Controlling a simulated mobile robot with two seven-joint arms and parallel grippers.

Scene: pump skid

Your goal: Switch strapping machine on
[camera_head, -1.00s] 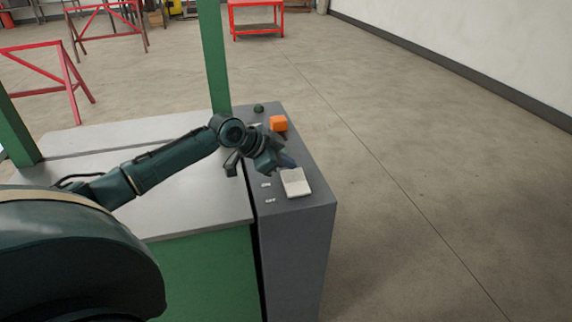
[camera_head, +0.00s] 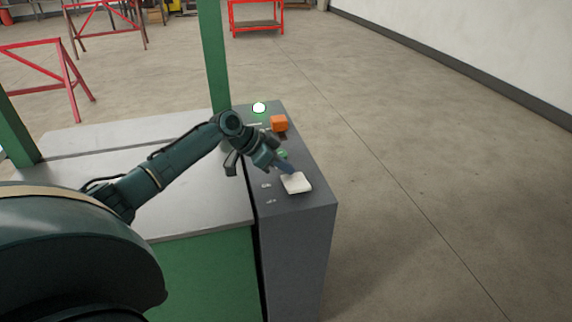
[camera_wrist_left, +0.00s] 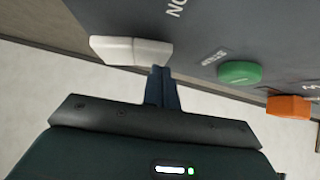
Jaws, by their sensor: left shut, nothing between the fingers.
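The strapping machine has a green frame, a pale top (camera_head: 190,190) and a grey control box (camera_head: 300,240) on its right side. A white rocker switch (camera_head: 297,184) sits on the box near its front, beside small labels. It also shows in the left wrist view (camera_wrist_left: 130,50). My left gripper (camera_head: 290,170) is shut and empty, its fingertips at the switch's far edge. In the left wrist view the closed fingers (camera_wrist_left: 161,80) reach the switch's end. A lamp (camera_head: 259,107) at the back of the box glows white-green. My right gripper is not in view.
A green button (camera_wrist_left: 239,72) and an orange block-shaped control (camera_head: 279,123) sit on the box behind the switch. A green post (camera_head: 214,60) rises behind the top. Red trestles (camera_head: 60,75) and a red cart (camera_head: 256,15) stand farther back. Floor to the right is clear.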

